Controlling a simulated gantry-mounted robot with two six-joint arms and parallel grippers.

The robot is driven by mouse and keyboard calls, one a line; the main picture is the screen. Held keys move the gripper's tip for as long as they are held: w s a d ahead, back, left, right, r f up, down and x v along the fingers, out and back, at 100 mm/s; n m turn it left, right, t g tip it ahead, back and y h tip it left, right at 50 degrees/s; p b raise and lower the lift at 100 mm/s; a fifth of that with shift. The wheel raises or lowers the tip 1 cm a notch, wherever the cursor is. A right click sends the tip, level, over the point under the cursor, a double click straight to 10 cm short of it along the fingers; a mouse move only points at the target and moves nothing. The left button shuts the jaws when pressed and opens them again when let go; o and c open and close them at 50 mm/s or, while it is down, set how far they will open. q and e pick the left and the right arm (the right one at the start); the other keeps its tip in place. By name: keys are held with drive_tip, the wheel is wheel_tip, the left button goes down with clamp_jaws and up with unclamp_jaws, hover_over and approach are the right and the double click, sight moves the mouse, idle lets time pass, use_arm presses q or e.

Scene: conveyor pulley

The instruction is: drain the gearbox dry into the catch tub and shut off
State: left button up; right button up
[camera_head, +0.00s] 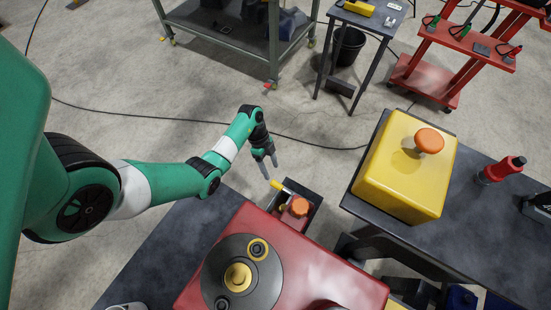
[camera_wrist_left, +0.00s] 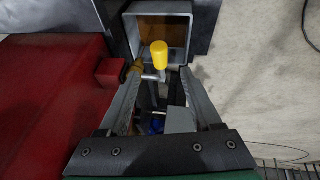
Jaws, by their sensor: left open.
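A valve handle with a yellow grip (camera_head: 277,185) sticks out beside the cap; the grip also shows in the left wrist view (camera_wrist_left: 159,54). A grey open box (camera_wrist_left: 187,12), seemingly the catch tub, lies beyond the handle with a brown inside; its liquid level cannot be told. My left gripper (camera_head: 267,166) is open just above the yellow grip. In the wrist view the handle stands between the fingers, apart from both. My right gripper is out of view.
A yellow box (camera_head: 405,165) with an orange knob and a red bottle (camera_head: 502,169) stand on the dark table at right. A grey cart (camera_head: 240,40) and a red rack (camera_head: 430,75) stand farther back. Bare floor (camera_head: 120,70) lies beyond the gripper.

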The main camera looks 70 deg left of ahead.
sight(276, 182)
use_arm(q)
drive_tip(key=b+x, duration=0.3)
drive_tip(key=x, duration=0.5)
drive_tip(key=shift+f, duration=0.15)
clamp_jaws()
idle(1.0)
